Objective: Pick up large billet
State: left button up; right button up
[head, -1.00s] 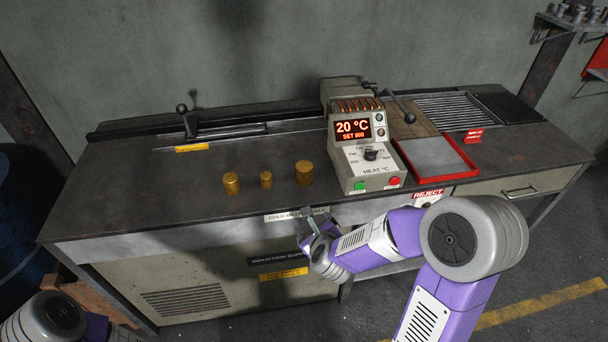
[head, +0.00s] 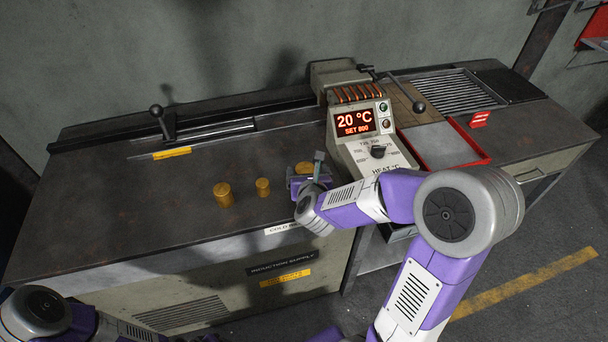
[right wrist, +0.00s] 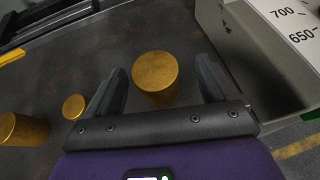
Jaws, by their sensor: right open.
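Three upright brass billets stand on the dark bench top. The large billet (head: 304,167) is the rightmost and is partly hidden by my right gripper (head: 306,177) in the head view. In the right wrist view the large billet (right wrist: 154,73) shows between the two spread fingers of my right gripper (right wrist: 162,78), with gaps on both sides. The gripper is open and empty. The small billet (head: 263,187) and the medium billet (head: 224,195) stand to the left. My left gripper is not in view; only part of my left arm shows at lower left.
The heater control box (head: 364,135), reading 20 °C and set 800, stands close to the right of the large billet. A red-rimmed tray (head: 476,152) lies farther right. A lever (head: 160,120) stands at the back left. The bench's left part is clear.

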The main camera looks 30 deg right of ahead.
aim_at(305, 171)
jog(key=x, duration=0.4)
jog(key=shift+w+a+f, duration=0.15)
jog(key=shift+w, duration=0.05)
jog(key=shift+c, duration=0.4)
grip_shut()
